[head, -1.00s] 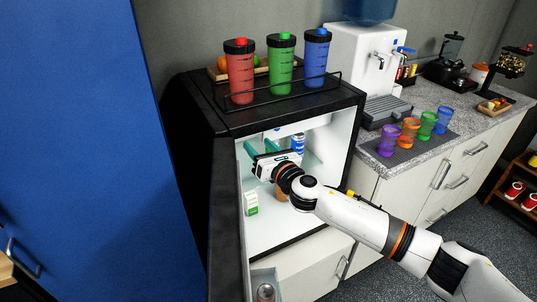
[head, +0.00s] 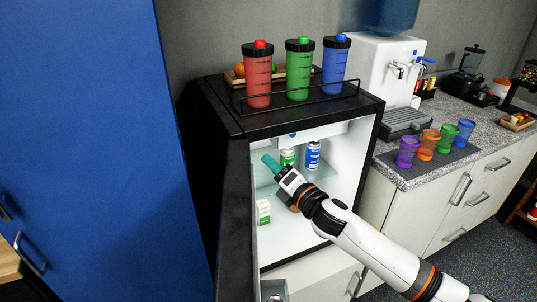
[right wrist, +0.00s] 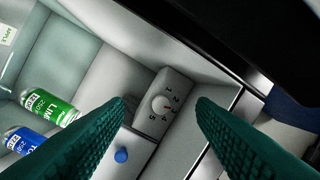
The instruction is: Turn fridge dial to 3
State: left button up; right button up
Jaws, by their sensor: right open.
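The black fridge (head: 228,125) stands with its door (head: 237,220) open. The right wrist view shows the fridge dial (right wrist: 161,104), a round white knob on a grey housing (right wrist: 178,88) with printed numbers, including 1, 2, 4 and 5. A small red mark shows at the knob's right side; the exact setting is hard to read. My right gripper (head: 270,163) reaches inside the fridge, its teal fingers pointing up and left. In the wrist view its fingers are open and empty, one on either side of the dial in the picture, with no visible contact. My left gripper is out of view.
A green lime can (right wrist: 50,107) and a blue can (right wrist: 27,140) stand inside the fridge. A green-and-white carton (head: 263,212) sits lower down. Three bottles (head: 299,70) stand on top.

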pick_arm(q)
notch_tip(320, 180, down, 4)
jog(key=b, duration=0.3)
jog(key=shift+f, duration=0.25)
pick_arm(e)
jog(key=w+a+r+m+t+y, duration=0.1)
jog(key=w+a+r+m+t, duration=0.1)
jog(key=w+m, duration=0.8)
jog(key=a+m, duration=0.1)
jog(key=m, duration=0.4)
jog(key=shift+w+a+t, duration=0.2)
jog(key=shift+w+t, duration=0.1)
jog(key=c, duration=1)
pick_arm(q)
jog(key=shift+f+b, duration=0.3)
pick_arm(e)
jog(key=shift+o, duration=0.2)
jog(key=m+t+h, duration=0.1)
jog(key=m, duration=0.3)
jog(key=shift+m, duration=0.3)
